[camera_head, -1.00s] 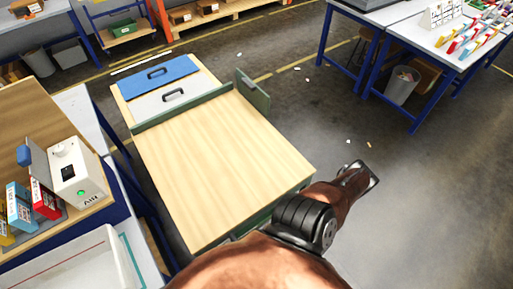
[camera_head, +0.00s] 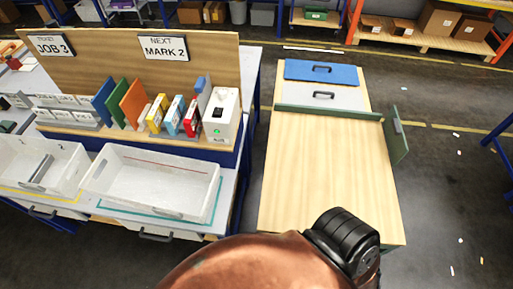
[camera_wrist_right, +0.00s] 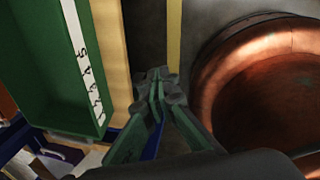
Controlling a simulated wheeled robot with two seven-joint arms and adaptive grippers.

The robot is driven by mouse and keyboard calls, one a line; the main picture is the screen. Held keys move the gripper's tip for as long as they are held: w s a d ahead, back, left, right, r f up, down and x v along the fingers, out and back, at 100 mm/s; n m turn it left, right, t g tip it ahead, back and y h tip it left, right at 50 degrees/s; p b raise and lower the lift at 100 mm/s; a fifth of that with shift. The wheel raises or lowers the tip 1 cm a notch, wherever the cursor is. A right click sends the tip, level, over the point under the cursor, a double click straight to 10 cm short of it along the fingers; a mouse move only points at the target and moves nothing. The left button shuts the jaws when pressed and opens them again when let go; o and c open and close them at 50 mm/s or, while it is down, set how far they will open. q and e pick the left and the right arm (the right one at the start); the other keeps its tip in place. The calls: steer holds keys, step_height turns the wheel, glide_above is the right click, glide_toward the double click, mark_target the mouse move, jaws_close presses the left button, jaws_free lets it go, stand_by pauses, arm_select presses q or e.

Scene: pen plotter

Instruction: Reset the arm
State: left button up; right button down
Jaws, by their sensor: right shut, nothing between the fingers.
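My right arm crosses the bottom of the head view as a copper-coloured link with a black joint, in front of the wooden-topped cabinet (camera_head: 325,165). My right gripper is outside the head view. In the right wrist view my right gripper (camera_wrist_right: 155,75) is shut with its fingertips together and nothing between them. It points down beside a green panel (camera_wrist_right: 45,60) with a white numbered strip. A copper-coloured part of my own body fills the right of that view. My left gripper is in neither view.
A workbench at left holds white trays (camera_head: 95,183), coloured upright folders (camera_head: 132,103), a white device (camera_head: 222,118) and a sign board (camera_head: 200,75). The cabinet top is bare at the front; blue and grey handled panels lie at its back. Open floor (camera_head: 450,180) lies right.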

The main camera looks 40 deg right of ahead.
step_height(320, 180, down, 6)
steer(key=w+a+m+g+y+b, duration=0.1)
steer(key=a+m+b, duration=0.1)
steer(key=m, duration=0.7)
steer(key=shift+w+a, duration=0.15)
steer(key=shift+a, duration=0.05)
